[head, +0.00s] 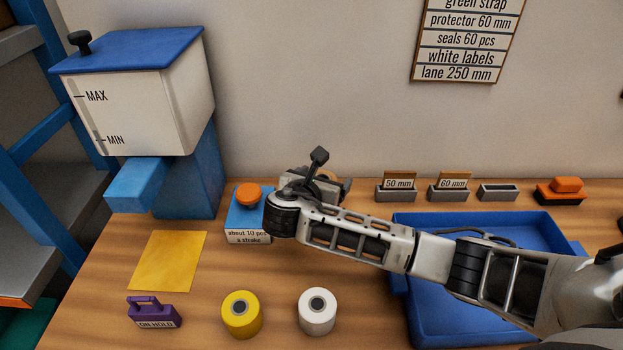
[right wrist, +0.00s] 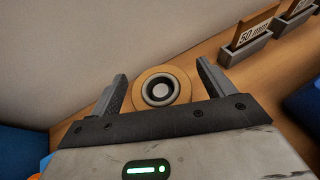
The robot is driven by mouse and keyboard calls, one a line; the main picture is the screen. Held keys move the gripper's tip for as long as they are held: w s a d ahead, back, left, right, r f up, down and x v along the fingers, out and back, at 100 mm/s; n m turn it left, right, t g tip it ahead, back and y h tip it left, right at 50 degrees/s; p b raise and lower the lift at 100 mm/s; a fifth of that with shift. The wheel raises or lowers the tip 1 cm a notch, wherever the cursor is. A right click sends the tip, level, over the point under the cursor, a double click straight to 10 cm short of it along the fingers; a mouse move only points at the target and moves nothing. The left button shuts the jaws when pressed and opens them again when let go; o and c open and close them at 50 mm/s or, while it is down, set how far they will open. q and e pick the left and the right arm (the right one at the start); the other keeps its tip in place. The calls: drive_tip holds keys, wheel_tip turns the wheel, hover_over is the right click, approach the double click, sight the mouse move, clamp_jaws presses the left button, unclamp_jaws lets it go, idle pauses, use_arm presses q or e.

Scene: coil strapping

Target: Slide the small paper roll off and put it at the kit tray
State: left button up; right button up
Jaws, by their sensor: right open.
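A tan paper roll (right wrist: 144,80) with a pale ring and dark core shows in the right wrist view, between the two fingers of my right gripper (right wrist: 161,76). The fingers stand apart, with gaps on both sides of the roll. In the head view my right gripper (head: 322,187) is near the back wall and hides most of the roll; only a tan edge (head: 327,175) shows. What the roll sits on is hidden. The blue tray (head: 412,325), likely the kit tray, lies at the right, partly under my right arm. My left gripper is out of view.
A blue dispenser base (head: 246,212) with an orange knob is left of my gripper. Card holders (head: 396,193) line the back right. A yellow roll (head: 241,323), a white roll (head: 317,321) and a purple "ON HOLD" block (head: 154,320) stand in front. A white hopper (head: 150,105) rises at left.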

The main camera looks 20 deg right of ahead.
drive_tip(key=shift+w+d+f, duration=0.15)
drive_tip(key=shift+w+d, duration=0.05)
drive_tip(key=shift+d, duration=0.1)
drive_tip(key=shift+c, duration=0.3)
drive_tip(key=c, duration=1.7)
drive_tip(key=shift+r, duration=4.55)
drive_tip(key=shift+r, duration=0.25)
